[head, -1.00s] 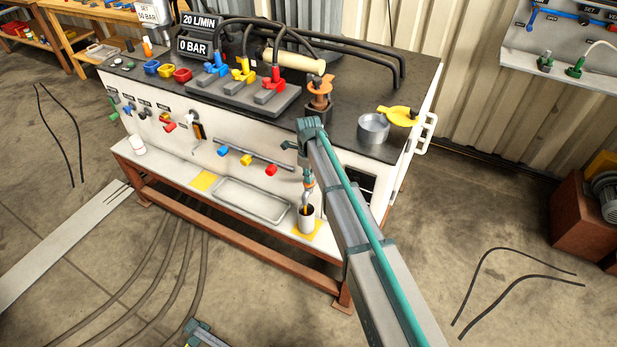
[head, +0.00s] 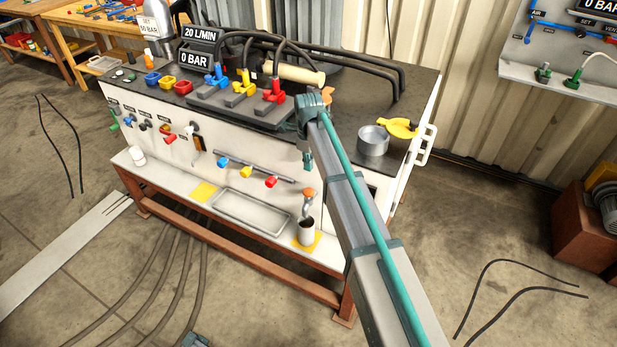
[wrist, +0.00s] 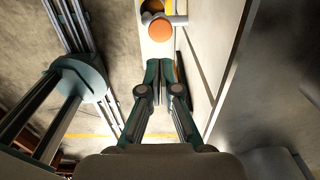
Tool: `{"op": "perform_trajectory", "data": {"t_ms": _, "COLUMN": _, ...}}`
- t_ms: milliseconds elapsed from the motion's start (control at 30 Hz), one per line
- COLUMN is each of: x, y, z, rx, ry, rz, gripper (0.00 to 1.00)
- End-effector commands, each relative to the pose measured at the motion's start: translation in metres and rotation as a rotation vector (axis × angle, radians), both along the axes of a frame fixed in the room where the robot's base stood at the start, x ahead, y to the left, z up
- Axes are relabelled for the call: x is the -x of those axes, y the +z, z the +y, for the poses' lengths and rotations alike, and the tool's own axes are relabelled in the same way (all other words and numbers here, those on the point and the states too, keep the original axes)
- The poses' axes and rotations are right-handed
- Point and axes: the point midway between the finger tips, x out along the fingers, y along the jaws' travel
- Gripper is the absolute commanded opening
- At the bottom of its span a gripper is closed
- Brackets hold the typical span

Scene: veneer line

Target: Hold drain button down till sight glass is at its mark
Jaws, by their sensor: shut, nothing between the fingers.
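The orange drain button (head: 308,192) sits on top of a small spout at the bench's front right. It shows as an orange disc in the wrist view (wrist: 160,30). My gripper (head: 309,168) is shut and empty above the button, with a visible gap in the head view. Its closed fingertips (wrist: 160,64) are apart from the disc in the wrist view. A cup (head: 306,231) with a dark inside stands below the spout. No stream shows between them. I cannot make out the sight glass or its mark for certain; my arm covers part of the bench.
The cup stands on a yellow pad (head: 318,243). A shallow metal tray (head: 249,213) lies to its left on the shelf. Blue, yellow and red fittings (head: 246,172) hang on a rail above. A grey metal pot (head: 373,140) stands on the bench top beside my arm.

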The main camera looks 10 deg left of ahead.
Motion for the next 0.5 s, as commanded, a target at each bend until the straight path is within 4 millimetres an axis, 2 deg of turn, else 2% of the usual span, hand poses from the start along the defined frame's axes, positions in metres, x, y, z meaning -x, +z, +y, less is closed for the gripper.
{"op": "perform_trajectory", "data": {"t_ms": 200, "x": 0.000, "y": 0.017, "z": 0.000, "rx": -0.001, "ry": 0.000, "rz": -0.001, "gripper": 0.00}}
{"op": "perform_trajectory", "data": {"t_ms": 500, "x": 0.000, "y": 0.019, "z": 0.000, "rx": 0.000, "ry": 0.000, "rz": 0.000, "gripper": 0.00}}
